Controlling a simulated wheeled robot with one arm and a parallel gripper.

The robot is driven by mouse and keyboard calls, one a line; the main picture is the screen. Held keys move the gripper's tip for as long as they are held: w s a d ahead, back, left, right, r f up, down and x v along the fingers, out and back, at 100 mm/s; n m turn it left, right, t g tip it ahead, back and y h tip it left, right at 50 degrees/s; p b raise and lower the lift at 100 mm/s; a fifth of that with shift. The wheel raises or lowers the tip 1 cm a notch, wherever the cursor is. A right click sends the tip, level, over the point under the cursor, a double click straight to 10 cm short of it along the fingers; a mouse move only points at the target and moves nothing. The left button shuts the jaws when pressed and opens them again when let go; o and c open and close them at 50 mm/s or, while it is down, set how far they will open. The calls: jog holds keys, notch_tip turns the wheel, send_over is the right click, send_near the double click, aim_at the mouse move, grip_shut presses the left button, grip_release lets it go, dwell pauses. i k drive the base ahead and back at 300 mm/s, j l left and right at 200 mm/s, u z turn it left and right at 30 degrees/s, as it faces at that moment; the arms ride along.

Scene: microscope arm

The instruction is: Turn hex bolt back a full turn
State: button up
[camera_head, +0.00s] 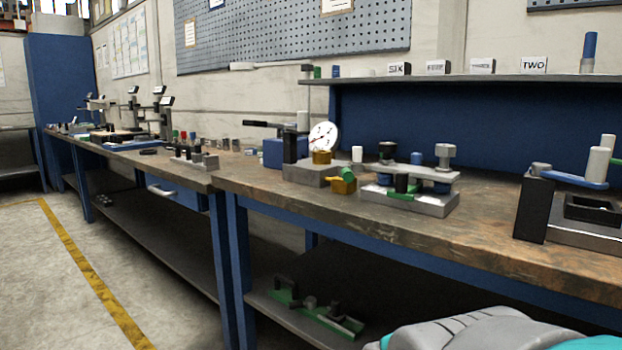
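A clamping fixture (408,201) with a grey metal base sits near the front edge of the workbench. A light grey strap (408,172) lies across its top, with a green part (402,185) below the strap. A grey bolt-like head (445,152) stands upright at the strap's right end; it may be the hex bolt, but its hex shape is too small to make out. A black knob-like part (387,150) stands at the left end. My gripper is not in view; a grey and teal part of my own body shows at the bottom right, apart from the fixture.
The wooden workbench (520,255) has bare room right of the fixture. A round dial gauge (323,136) stands to its left. Another fixture with a black upright block (534,208) stands at the right. A shelf (460,79) with labelled blocks overhangs the back.

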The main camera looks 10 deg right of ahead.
aim_at(444, 150)
jog(key=z, duration=0.85)
jog(key=k+j+z, duration=0.15)
jog(key=z, duration=0.15)
jog(key=k, duration=0.05)
